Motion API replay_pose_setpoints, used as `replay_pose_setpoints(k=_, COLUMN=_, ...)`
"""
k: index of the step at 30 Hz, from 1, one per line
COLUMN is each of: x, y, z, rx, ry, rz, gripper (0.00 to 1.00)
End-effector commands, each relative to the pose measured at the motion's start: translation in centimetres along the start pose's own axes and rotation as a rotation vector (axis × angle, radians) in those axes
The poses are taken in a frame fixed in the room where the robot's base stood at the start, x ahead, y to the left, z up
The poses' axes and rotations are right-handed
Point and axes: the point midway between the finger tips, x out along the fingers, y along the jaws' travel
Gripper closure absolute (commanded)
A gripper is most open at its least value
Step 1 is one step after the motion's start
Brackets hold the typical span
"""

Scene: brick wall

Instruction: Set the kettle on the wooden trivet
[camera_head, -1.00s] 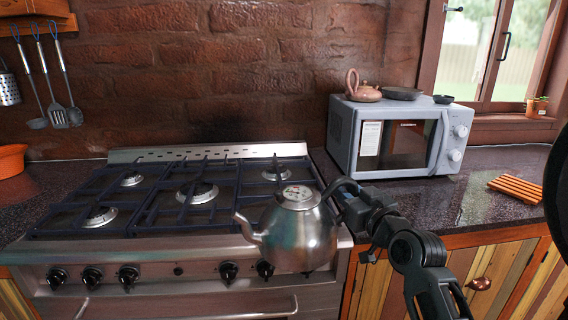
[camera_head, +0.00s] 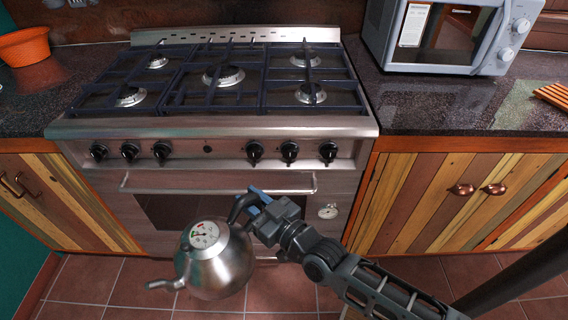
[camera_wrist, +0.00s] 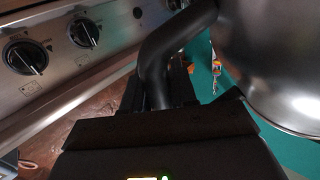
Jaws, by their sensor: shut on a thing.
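The steel kettle (camera_head: 214,268) has a round dial on its lid and a spout pointing left. My gripper (camera_head: 250,207) is shut on the kettle's dark handle and holds the kettle in the air in front of the stove, low against the oven door. In the wrist view the dark handle (camera_wrist: 178,50) runs between my gripper's jaws, and the kettle's side (camera_wrist: 285,70) fills the right. The wooden trivet (camera_head: 554,95) lies on the right counter, cut off by the right edge of the head view.
The stove (camera_head: 210,127) has several burners and front knobs. A grey microwave (camera_head: 450,35) stands on the right counter (camera_head: 430,105), which is clear in front of it. An orange bowl (camera_head: 24,46) is on the left counter.

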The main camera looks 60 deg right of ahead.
Motion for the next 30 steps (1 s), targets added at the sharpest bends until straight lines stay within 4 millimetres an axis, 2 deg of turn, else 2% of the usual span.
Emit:
replay_pose_setpoints(k=1, x=0.7, y=-1.8, z=0.9, rx=0.003, ry=0.005, rz=-0.034, gripper=1.0)
replay_pose_setpoints(k=3, x=1.3, y=-4.0, z=2.3, rx=0.003, ry=0.005, rz=-0.077, gripper=1.0)
replay_pose_setpoints(k=9, x=2.8, y=-9.7, z=6.0, rx=0.001, ry=0.008, rz=-0.189, gripper=1.0)
replay_pose_setpoints(k=15, x=3.6, y=-13.6, z=8.3, rx=0.002, ry=0.009, rz=-0.264, gripper=1.0)
replay_pose_setpoints(k=19, x=3.7, y=-14.5, z=8.9, rx=0.002, ry=0.009, rz=-0.281, gripper=1.0)
replay_pose_setpoints(k=30, x=3.9, y=-14.4, z=8.9, rx=0.001, ry=0.008, rz=-0.277, gripper=1.0)
